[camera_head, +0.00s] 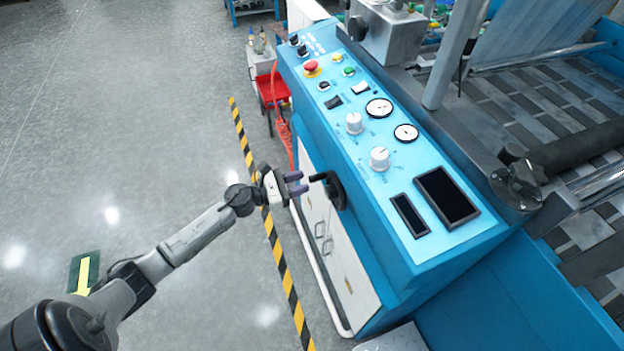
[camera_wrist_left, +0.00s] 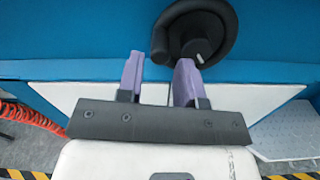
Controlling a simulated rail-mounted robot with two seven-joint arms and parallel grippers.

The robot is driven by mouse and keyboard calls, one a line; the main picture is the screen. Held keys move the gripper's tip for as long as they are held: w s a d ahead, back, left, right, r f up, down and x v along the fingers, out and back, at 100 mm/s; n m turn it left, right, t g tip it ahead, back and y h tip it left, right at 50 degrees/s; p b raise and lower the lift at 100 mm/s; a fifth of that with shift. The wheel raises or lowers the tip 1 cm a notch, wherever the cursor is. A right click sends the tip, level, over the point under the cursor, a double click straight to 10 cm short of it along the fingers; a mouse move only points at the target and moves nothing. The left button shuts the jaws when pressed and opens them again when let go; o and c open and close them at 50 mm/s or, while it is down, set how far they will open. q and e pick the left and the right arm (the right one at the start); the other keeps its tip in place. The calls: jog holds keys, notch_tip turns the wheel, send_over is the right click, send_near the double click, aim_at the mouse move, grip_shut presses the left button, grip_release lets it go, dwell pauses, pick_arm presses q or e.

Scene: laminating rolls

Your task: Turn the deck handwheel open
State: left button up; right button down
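The deck handwheel (camera_head: 337,191) is a black wheel with a crank handle (camera_head: 319,177), mounted on the blue side face of the machine console. In the left wrist view the handwheel (camera_wrist_left: 212,22) is at the top, partly cut off by the frame edge. My left gripper (camera_head: 301,182) is just left of the handle in the head view, pointing at it. Its two purple fingers stand apart in the left wrist view (camera_wrist_left: 160,68), with nothing visible held between them. The handle end appears just beyond the gap; contact cannot be told. My right gripper is out of view.
The console top (camera_head: 335,120) carries buttons, dials, gauges and a dark screen (camera_head: 447,197). White cabinet doors (camera_head: 335,250) and a pale rail (camera_head: 315,265) are below the wheel. A red stool (camera_head: 272,88) stands at the back. The floor (camera_head: 130,120) left of the striped tape is open.

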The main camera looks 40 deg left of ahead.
aim_at(312, 179)
pick_arm(q)
jog(key=shift+x, duration=1.95)
grip_shut()
